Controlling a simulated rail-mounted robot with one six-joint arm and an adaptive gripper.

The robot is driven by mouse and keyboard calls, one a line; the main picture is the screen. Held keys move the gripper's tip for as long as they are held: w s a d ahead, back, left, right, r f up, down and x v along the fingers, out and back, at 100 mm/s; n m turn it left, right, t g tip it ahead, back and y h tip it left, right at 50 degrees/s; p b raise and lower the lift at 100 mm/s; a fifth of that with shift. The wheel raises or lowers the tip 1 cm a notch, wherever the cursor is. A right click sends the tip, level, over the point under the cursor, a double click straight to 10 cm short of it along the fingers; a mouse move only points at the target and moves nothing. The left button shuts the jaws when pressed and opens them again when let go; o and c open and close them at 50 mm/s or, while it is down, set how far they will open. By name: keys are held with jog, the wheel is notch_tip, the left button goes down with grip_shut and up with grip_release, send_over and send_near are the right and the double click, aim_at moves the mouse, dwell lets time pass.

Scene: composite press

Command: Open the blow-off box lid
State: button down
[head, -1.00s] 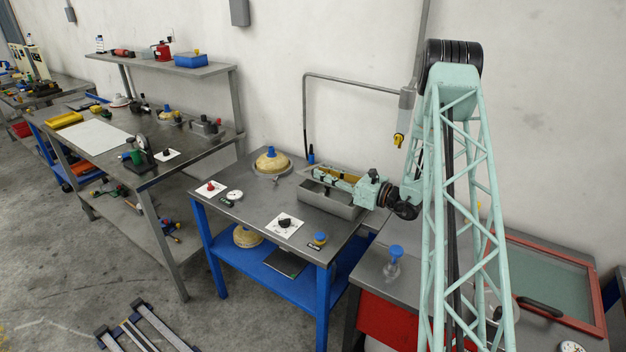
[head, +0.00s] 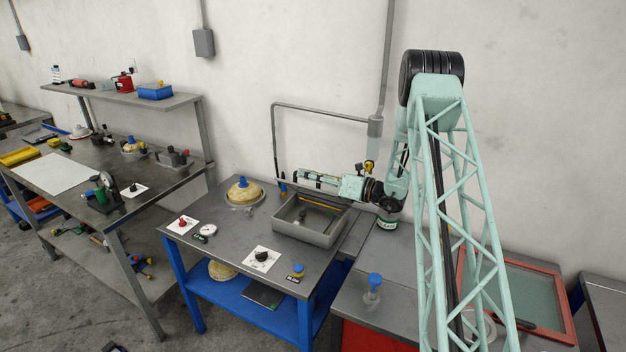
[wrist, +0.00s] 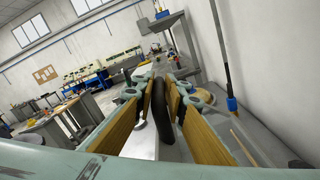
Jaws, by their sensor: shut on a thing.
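The blow-off box (head: 305,232) is a grey open-topped metal box on the blue-legged table in the head view. Its inside shows, with a thin yellow rod in it. My gripper (head: 318,179) is above the box's back edge, pointing left. In the wrist view its tan-padded fingers (wrist: 158,88) are shut on a black curved handle (wrist: 161,112). A flat light grey panel (wrist: 142,143), apparently the lid, shows beside the handle.
A yellowish dome with a blue knob (head: 243,190) stands left of the box. A black knob on a white plate (head: 262,257) and a blue-topped button (head: 298,270) lie in front. A grey pipe (head: 320,110) runs along the wall behind my arm.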

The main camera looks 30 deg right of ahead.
jog(key=shift+w+d+r, duration=0.45)
jog(key=shift+d+r, duration=0.05)
jog(key=shift+r, duration=0.1)
jog(key=c, duration=2.7)
grip_release()
jog(key=shift+f, duration=0.1)
jog(key=shift+s+d, duration=0.15)
jog(key=shift+v, duration=5.8)
